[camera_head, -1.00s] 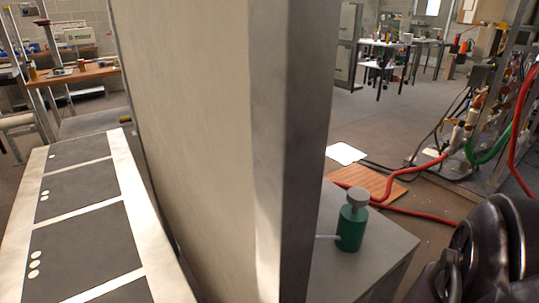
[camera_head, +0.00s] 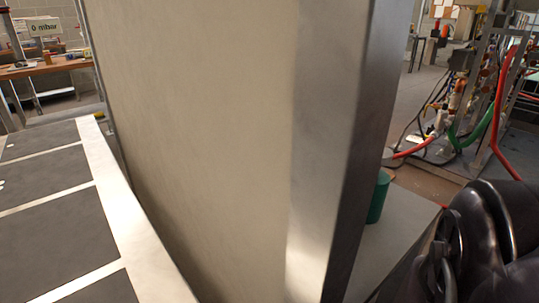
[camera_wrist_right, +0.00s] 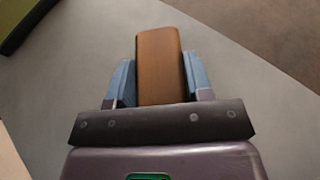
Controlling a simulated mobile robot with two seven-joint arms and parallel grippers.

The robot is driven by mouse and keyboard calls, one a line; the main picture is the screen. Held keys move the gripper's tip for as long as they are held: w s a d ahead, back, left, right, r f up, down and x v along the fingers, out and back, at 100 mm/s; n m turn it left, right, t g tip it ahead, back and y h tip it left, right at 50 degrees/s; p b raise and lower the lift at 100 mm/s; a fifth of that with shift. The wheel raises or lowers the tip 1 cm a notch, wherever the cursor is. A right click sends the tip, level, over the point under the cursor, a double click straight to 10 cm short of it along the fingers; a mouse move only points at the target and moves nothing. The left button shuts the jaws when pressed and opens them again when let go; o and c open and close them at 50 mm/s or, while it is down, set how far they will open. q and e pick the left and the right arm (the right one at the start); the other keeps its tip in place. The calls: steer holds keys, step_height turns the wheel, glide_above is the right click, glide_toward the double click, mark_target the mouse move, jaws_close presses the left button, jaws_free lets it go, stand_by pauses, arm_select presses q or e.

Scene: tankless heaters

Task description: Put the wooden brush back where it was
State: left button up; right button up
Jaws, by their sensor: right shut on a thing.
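The brown wooden brush (camera_wrist_right: 158,62) is between the two blue fingers of my right gripper (camera_wrist_right: 160,80) in the right wrist view. The gripper is shut on it. Only the plain wooden block shows; any bristles are hidden. Below it lies a grey surface, and I cannot tell whether the brush touches it. In the head view the dark right arm is at the lower right, and its gripper and the brush are out of view. A board on the left with dark panels (camera_head: 65,212) and pale dividing strips shows in the head view. My left gripper is not in view.
A tall beige panel with a metal edge (camera_head: 345,150) blocks the middle of the head view. Behind its edge, a green container (camera_head: 378,198) is partly hidden on a grey surface (camera_head: 395,238). Red and green hoses (camera_head: 465,135) hang at the right.

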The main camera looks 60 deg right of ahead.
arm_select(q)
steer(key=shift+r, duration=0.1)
arm_select(e)
steer(key=shift+w+f, duration=0.1)
steer(key=o, duration=0.9)
steer(key=shift+f, duration=0.1)
steer(key=shift+o, duration=0.2)
steer(key=shift+a+r, duration=0.2)
steer(key=p+v, duration=0.3)
steer(key=v, duration=0.3)
steer(key=shift+d+r, duration=0.1)
steer(key=shift+r, duration=0.05)
steer(key=shift+s+a+r, duration=0.1)
steer(key=shift+s+a, duration=0.25)
steer(key=shift+a, duration=0.2)
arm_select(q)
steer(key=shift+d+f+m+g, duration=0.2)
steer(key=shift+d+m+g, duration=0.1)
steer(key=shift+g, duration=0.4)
